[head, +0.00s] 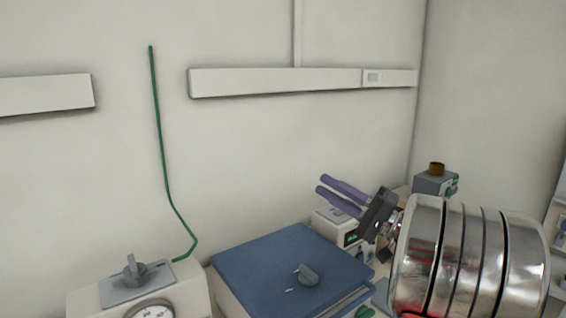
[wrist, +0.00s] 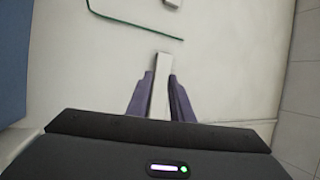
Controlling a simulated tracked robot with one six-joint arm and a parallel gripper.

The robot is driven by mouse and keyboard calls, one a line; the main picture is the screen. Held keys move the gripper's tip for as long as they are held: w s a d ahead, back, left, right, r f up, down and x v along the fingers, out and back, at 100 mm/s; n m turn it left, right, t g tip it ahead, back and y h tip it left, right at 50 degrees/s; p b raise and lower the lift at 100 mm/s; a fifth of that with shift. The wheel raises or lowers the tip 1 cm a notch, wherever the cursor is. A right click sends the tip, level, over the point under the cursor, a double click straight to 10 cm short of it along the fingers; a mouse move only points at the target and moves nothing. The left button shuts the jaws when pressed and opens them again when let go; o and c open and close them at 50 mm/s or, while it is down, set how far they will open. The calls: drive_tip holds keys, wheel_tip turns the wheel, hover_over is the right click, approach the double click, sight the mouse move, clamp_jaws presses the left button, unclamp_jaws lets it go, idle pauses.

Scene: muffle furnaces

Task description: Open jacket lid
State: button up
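A flat blue lid (head: 288,262) covers a pale box at the bottom middle of the head view and looks shut. A grey knob (head: 308,275) stands on the lid's top. I take this to be the jacket lid. My gripper (head: 321,184) is above and behind the lid's right back corner, apart from it, pointing up and left toward the wall. Its two purple fingers are spread, with nothing held between them. In the wrist view the fingers (wrist: 160,75) are also apart, with the wall and a white strip behind them. A blue surface (wrist: 12,60) shows at the left edge there.
A pale unit with a dial gauge (head: 154,312) and a grey knob stands left of the blue lid. A small white device (head: 337,222) and a grey-blue device (head: 436,184) stand behind. A green line (head: 160,140) runs down the wall. Space above the lid is clear.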

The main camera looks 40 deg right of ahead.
drive_tip(key=shift+w, duration=0.1)
drive_tip(key=x, duration=1.3)
drive_tip(key=shift+w+a, duration=0.2)
drive_tip(key=shift+w, duration=0.05)
drive_tip(key=shift+r, duration=0.1)
drive_tip(key=shift+c, duration=0.2)
clamp_jaws()
idle(1.0)
drive_tip(key=shift+c, duration=2)
unclamp_jaws()
drive_tip(key=o, duration=0.4)
drive_tip(key=shift+o, duration=0.2)
